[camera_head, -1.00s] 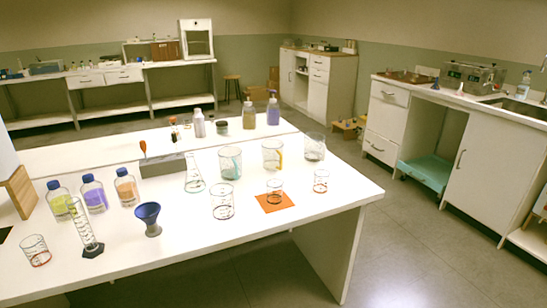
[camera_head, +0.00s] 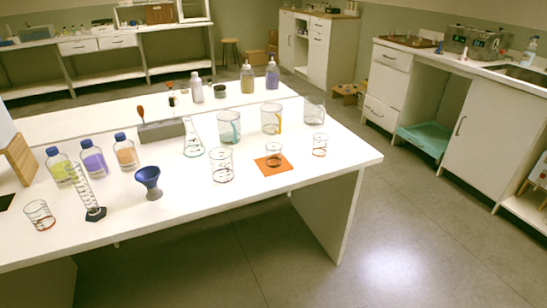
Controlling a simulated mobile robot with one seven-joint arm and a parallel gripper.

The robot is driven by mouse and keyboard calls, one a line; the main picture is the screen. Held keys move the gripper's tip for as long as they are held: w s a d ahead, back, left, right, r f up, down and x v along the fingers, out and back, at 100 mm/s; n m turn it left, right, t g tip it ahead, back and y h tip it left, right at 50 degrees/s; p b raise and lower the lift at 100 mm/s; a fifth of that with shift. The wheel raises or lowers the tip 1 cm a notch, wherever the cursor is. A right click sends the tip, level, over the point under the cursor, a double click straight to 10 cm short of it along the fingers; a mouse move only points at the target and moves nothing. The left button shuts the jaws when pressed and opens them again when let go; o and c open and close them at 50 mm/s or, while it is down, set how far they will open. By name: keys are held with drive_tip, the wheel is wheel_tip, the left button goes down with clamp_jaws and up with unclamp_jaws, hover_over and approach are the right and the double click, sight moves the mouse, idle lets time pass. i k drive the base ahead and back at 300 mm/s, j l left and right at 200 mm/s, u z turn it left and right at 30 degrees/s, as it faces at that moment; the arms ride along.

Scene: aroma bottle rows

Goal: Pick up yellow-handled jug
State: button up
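The yellow-handled jug (camera_head: 271,119) is a clear glass jug standing upright on the white table (camera_head: 215,190), towards its back right. Its yellow handle is on its right side. A similar jug with a teal handle (camera_head: 229,127) stands to its left, and a third clear jug (camera_head: 314,110) stands to its right. My gripper is not in view.
Beakers stand in front of the jugs, one on an orange mat (camera_head: 272,166). An Erlenmeyer flask (camera_head: 193,140), blue funnel (camera_head: 148,182), tilted-looking graduated cylinder (camera_head: 84,190) and capped bottles (camera_head: 93,158) are to the left. Floor (camera_head: 400,235) is open at front right.

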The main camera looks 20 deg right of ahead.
sight(272, 114)
drive_tip(key=i+l+u, duration=0.1)
drive_tip(key=l, duration=0.45)
drive_tip(key=i+l+u, duration=0.1)
drive_tip(key=l, duration=0.45)
drive_tip(key=i+l+u, duration=0.1)
drive_tip(key=l, duration=0.45)
drive_tip(key=i+l, duration=0.15)
drive_tip(key=l, duration=0.45)
drive_tip(key=i+l+u, duration=0.1)
drive_tip(key=l, duration=0.25)
drive_tip(key=i+l, duration=0.1)
drive_tip(key=l, duration=0.25)
drive_tip(key=i+l+u, duration=0.15)
drive_tip(key=l, duration=0.2)
drive_tip(key=i+l, duration=0.35)
drive_tip(key=u, duration=0.05)
